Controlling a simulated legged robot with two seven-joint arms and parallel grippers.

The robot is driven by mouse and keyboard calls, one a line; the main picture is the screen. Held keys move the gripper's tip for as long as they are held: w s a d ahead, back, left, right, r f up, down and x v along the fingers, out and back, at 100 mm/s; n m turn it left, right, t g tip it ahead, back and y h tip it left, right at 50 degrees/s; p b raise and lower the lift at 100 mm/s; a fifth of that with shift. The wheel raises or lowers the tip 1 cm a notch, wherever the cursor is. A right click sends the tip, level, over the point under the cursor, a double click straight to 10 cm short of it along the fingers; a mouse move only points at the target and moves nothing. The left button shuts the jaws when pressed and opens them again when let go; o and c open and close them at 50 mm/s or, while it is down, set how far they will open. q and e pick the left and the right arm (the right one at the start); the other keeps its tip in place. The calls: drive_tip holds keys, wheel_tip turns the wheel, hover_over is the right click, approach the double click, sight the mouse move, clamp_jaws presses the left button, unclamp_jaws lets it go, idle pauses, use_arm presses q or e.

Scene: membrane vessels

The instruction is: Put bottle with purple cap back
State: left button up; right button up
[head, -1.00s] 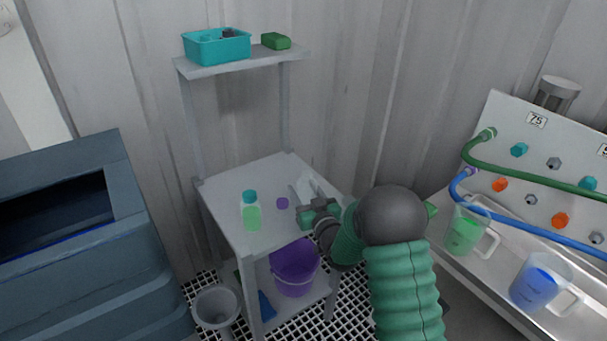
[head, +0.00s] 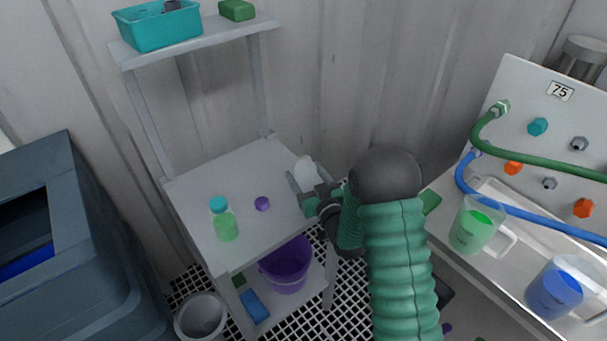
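A small purple cap (head: 262,203) rests on the middle shelf top (head: 205,181), with no bottle body visible under it. A whitish bottle-like shape (head: 306,168) is at the right back of this top, partly hidden by my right gripper (head: 307,180). The gripper's fingers are spread, one on each side of the whitish shape. I cannot tell whether they touch it. A bottle with a teal cap and green liquid (head: 226,226) stands at the left of the top. My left gripper is not in view.
A teal bin (head: 158,28) and a green block (head: 237,10) sit on the upper shelf. A purple bucket (head: 286,268) is below. A blue-grey container (head: 110,235) stands left. Jugs with green (head: 473,232) and blue liquid (head: 553,292) stand on the right bench.

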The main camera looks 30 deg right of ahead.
sight(309, 187)
drive_tip(key=shift+w+a, duration=0.25)
drive_tip(key=shift+a, duration=0.65)
drive_tip(key=shift+a+r, duration=0.15)
drive_tip(key=shift+a, duration=0.15)
drive_tip(key=s, duration=0.7)
drive_tip(key=shift+s+d+f, duration=0.2)
drive_tip(key=shift+s+a+r+p, duration=0.1)
drive_tip(key=shift+s+r+p, duration=0.05)
drive_tip(key=shift+s+p, duration=0.35)
drive_tip(key=shift+s+a+r+p, duration=0.15)
drive_tip(key=shift+s+p, duration=0.1)
drive_tip(key=shift+s, duration=0.35)
drive_tip(key=p, duration=0.1)
drive_tip(key=s+p, duration=0.1)
drive_tip(key=p, duration=0.1)
drive_tip(key=shift+s+a+r, duration=0.15)
drive_tip(key=shift+s+a, duration=0.15)
drive_tip(key=shift+a, duration=0.05)
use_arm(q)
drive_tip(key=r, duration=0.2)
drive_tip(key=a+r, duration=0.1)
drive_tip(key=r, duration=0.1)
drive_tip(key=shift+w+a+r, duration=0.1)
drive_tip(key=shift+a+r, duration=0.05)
use_arm(e)
drive_tip(key=shift+s+a+f, duration=0.1)
drive_tip(key=shift+s+f, duration=0.2)
drive_tip(key=shift+s, duration=0.1)
